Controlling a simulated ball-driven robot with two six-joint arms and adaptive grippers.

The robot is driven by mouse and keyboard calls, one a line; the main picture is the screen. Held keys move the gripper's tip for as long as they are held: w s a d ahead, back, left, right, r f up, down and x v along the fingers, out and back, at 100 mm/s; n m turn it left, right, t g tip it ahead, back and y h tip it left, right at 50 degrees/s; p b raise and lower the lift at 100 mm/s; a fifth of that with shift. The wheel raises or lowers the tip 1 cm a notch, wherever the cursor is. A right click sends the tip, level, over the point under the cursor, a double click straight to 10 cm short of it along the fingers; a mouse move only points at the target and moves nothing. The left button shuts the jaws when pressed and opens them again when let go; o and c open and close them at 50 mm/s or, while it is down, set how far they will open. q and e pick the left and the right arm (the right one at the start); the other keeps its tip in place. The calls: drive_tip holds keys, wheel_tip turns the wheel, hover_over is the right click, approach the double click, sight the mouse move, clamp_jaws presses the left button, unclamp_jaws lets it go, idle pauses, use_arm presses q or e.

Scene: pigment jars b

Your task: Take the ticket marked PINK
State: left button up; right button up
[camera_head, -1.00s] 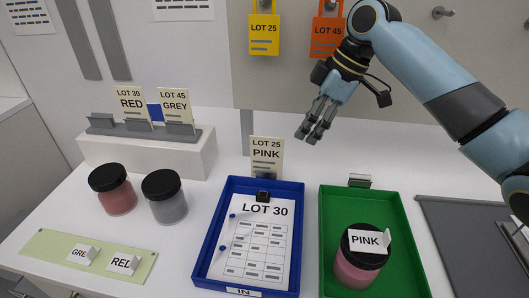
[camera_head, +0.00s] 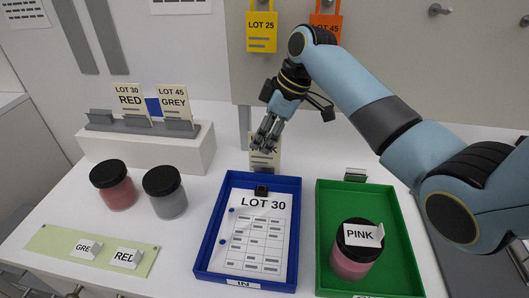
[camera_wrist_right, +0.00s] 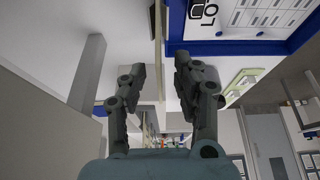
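The cream LOT 25 PINK ticket (camera_head: 263,163) stands upright behind the blue tray in the head view. My right gripper (camera_head: 265,146) is in front of its upper part and hides most of its print. In the right wrist view the right gripper (camera_wrist_right: 157,75) has its fingers apart. A thin upright edge between them looks like the ticket seen edge-on, but I cannot tell for sure. I see no grip on it. My left gripper is not in view.
The blue tray (camera_head: 207,238) holds a LOT 30 sheet. The green tray (camera_head: 401,239) holds a pink jar (camera_head: 352,264) with a PINK label. RED (camera_head: 131,99) and GREY (camera_head: 174,103) tickets stand on a white block. Two jars stand left of the blue tray.

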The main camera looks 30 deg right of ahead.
drive_tip(key=shift+c, duration=0.4)
clamp_jaws()
